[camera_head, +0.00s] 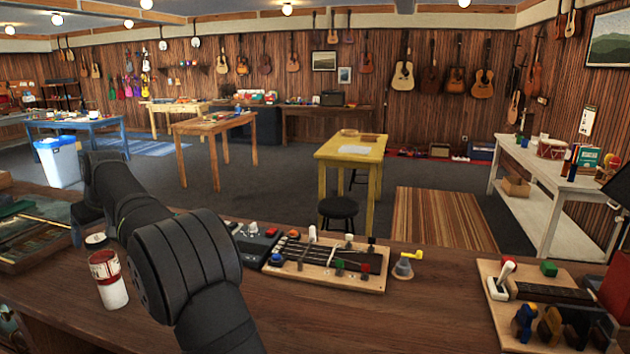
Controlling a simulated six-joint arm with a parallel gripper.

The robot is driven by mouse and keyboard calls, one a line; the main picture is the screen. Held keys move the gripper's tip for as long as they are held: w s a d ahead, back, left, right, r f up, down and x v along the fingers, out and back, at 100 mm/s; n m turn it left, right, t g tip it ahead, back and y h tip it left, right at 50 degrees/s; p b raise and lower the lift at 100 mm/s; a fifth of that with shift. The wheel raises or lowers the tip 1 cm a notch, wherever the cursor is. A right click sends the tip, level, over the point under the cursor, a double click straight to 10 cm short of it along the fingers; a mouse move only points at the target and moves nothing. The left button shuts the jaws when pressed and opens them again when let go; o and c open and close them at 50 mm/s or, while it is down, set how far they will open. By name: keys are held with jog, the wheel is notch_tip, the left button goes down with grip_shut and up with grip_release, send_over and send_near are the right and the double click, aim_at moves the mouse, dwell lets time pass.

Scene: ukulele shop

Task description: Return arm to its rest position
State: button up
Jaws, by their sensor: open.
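My dark arm (187,262) rises from the bottom of the view over the wooden counter (420,315). It bends at a large ribbed joint and reaches away to the left. Its far links (107,188) stand over the counter's left back edge. My gripper does not show; the end of the arm is hidden behind my own links or too dark to make out. Nothing is seen held.
A red and white jar (108,280) stands close left of my arm. A tool board (552,291) lies far right. Bare counter lies between.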

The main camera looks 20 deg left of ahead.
aim_at(98, 239)
jog(key=x, duration=0.5)
jog(key=shift+a+f, duration=0.15)
jog(key=shift+f, duration=0.15)
notch_tip(98, 239, up, 5)
jog(key=shift+w+f, duration=0.1)
jog(key=shift+w, duration=0.05)
jog(key=w+d+r, duration=0.6)
jog(key=d+r, duration=0.1)
jog(key=d, duration=0.3)
jog(key=w+d+f+n+g, duration=0.1)
jog(key=w+d+f, duration=0.25)
jog(key=w, duration=0.35)
jog(key=w+d+f+n, duration=0.2)
jog(key=w+d+f, duration=0.1)
jog(key=w+f, duration=0.25)
jog(key=s+a+f, duration=0.2)
jog(key=a+f, duration=0.6)
jog(key=a, duration=0.2)
jog(key=shift+s+a+f+g, duration=0.2)
jog(key=shift+s+f+g, duration=0.1)
jog(key=shift+s+f, duration=0.1)
jog(key=shift+r, duration=0.15)
